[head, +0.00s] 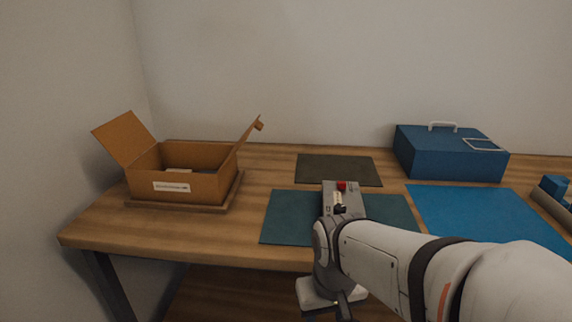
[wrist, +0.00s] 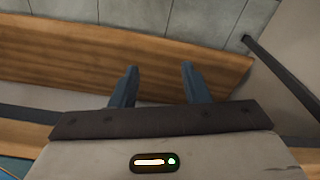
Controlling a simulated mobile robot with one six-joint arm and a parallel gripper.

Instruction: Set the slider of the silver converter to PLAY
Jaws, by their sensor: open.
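The silver converter (head: 328,202) is a small grey box with a red part on top and a dark slot-like area below it. It stands on the dark teal mat (head: 285,217), in the head view. My arm covers its lower front, and the slider's setting and any lettering are too small to read. My gripper (wrist: 158,78) is open in the wrist view, with two blue-grey fingers apart and nothing between them. They point over a wooden table edge. The converter does not show in the wrist view.
An open cardboard box (head: 208,186) stands on the left of the wooden table (head: 150,225). A blue case (head: 445,155) stands at the back right, behind a bright blue mat (head: 480,210). A dark mat (head: 340,170) lies bare behind the converter. Blue and grey items (head: 553,186) are far right.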

